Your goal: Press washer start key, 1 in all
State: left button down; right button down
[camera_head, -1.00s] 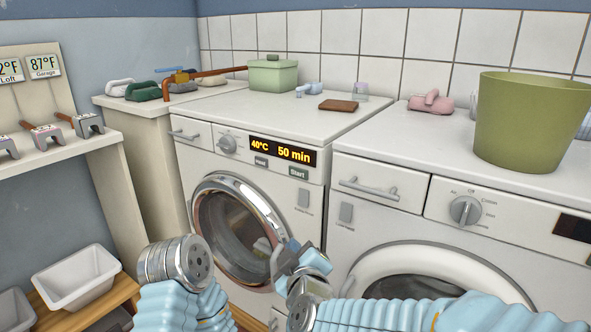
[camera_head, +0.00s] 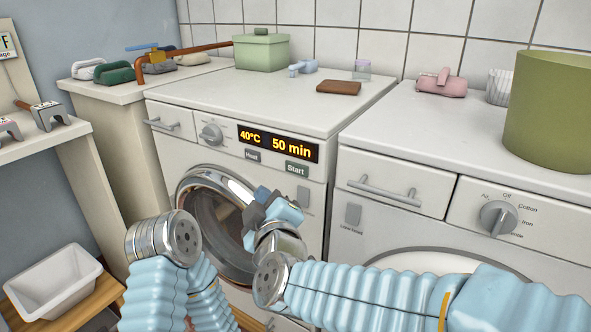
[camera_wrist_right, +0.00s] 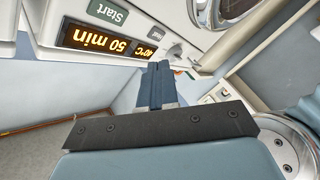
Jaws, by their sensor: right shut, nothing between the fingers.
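The washer (camera_head: 322,157) stands in the middle of the head view, its display (camera_head: 278,143) reading 40°C and 50 min. The Start key (camera_head: 297,168) is a small grey key below the display's right end. A similar key (camera_head: 252,156) sits to its left. My right gripper (camera_head: 262,195) is shut and empty, in front of the washer door and below the Start key, apart from it. In the right wrist view the fingers (camera_wrist_right: 157,85) are together, and the Start key (camera_wrist_right: 107,11) shows upside down at upper left. My left gripper is not in view; part of my left arm shows at lower left.
A second machine (camera_head: 400,235) with a knob (camera_head: 498,217) stands at right, with a green bin (camera_head: 553,110) on top. A green box (camera_head: 262,52) and a brown item (camera_head: 338,87) lie on the washer. A white tub (camera_head: 53,283) is at lower left.

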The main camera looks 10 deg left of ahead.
jog(key=b, duration=0.3)
send_near(288, 167)
jog(key=w+a, duration=0.3)
jog(key=a, duration=0.1)
jog(key=shift+w+d+f, duration=0.25)
jog(key=shift+w+d, duration=0.1)
jog(key=shift+d, duration=0.05)
jog(key=shift+w, duration=0.15)
dwell(1.2)
jog(key=shift+w+d, duration=0.15)
jog(key=shift+w, duration=0.1)
jog(key=shift+w+d, duration=0.15)
jog(key=shift+w, duration=0.25)
dwell(0.7)
jog(key=shift+s, duration=0.1)
jog(key=shift+s+a+p, duration=0.25)
jog(key=shift+s+p, duration=0.35)
jog(key=shift+s, duration=0.2)
